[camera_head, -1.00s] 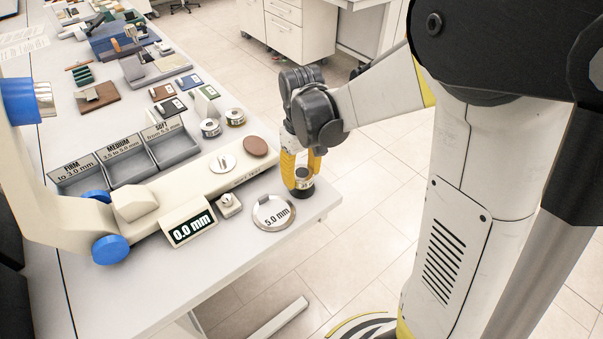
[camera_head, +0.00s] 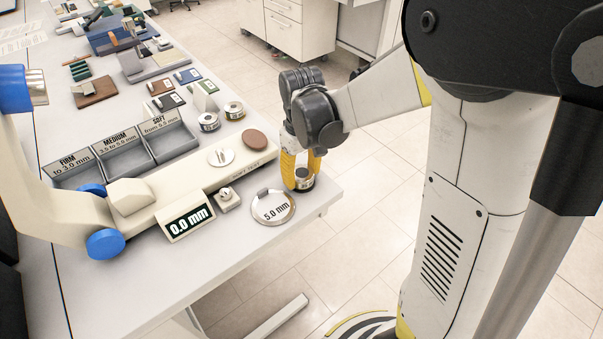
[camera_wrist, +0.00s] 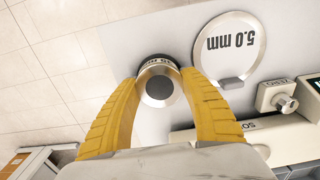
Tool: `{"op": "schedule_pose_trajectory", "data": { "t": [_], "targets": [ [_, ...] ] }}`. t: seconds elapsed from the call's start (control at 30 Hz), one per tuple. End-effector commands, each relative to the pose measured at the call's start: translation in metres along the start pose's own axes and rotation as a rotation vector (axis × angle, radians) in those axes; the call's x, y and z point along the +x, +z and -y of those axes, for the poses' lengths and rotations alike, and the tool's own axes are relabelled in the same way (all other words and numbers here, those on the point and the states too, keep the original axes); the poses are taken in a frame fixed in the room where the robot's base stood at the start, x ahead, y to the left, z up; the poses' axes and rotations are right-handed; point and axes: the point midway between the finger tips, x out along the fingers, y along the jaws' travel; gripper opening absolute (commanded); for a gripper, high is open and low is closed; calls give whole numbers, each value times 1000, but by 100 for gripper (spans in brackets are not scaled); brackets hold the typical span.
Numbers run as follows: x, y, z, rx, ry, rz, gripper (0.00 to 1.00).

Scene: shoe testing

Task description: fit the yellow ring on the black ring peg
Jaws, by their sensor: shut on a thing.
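My gripper (camera_head: 301,170), with two yellow fingers, is shut on a short round metal-and-black weight (camera_head: 302,184) at the bench's right corner. In the wrist view the fingertips (camera_wrist: 160,80) press on both sides of this weight (camera_wrist: 159,90), which has a bright rim, a dark centre and a printed black side. I cannot tell whether its base touches the bench. I cannot make out a yellow ring or a black ring peg in either view.
A round "5.0 mm" plate (camera_head: 273,209) lies just left of my gripper, also in the wrist view (camera_wrist: 230,47). A cream tester with a "0.0 mm" display (camera_head: 188,222) and labelled grey bins (camera_head: 122,165) stand further left. Two small tins (camera_head: 209,122) are behind. The bench edge is close.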

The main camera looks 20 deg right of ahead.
Motion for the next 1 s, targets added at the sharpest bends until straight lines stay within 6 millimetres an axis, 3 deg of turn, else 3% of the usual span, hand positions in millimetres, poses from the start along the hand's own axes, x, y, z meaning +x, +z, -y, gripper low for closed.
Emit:
{"op": "schedule_pose_trajectory", "data": {
  "t": [0.17, 0.2, 0.27, 0.67, 1.0],
  "targets": [
    [5, 0, 0, 0, 0, 0, 18],
    [4, 0, 0, 0, 0, 0, 62],
    [4, 0, 0, 0, 0, 0, 75],
    [-5, 0, 0, 0, 0, 0, 75],
    [-76, 0, 0, 0, 0, 0, 75]
  ]
}}
